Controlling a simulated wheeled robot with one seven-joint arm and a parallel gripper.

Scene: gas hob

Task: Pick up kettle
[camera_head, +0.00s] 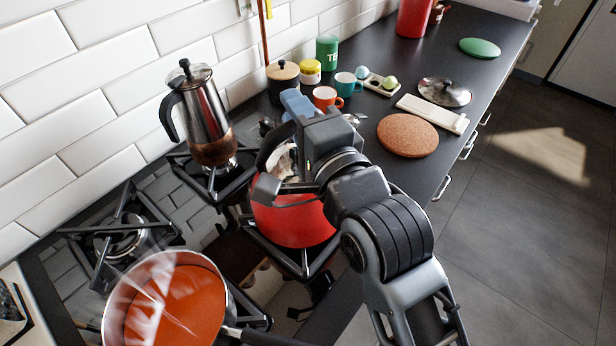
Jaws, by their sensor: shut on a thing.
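The red kettle (292,222) stands over the front right burner of the gas hob, its lower body in plain view. Its black handle (270,147) arches up on the left. My gripper (277,146) is at the kettle's top and is shut on the handle. My gripper and wrist hide much of the kettle's top and right side. I cannot tell whether the kettle's base touches the grate.
A steel and glass coffee pot (207,115) stands on the back burner. A steaming pot of orange soup (176,308) is at the front left. Cups, jars and a cork mat (407,135) occupy the counter beyond. The back left burner (122,240) is bare.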

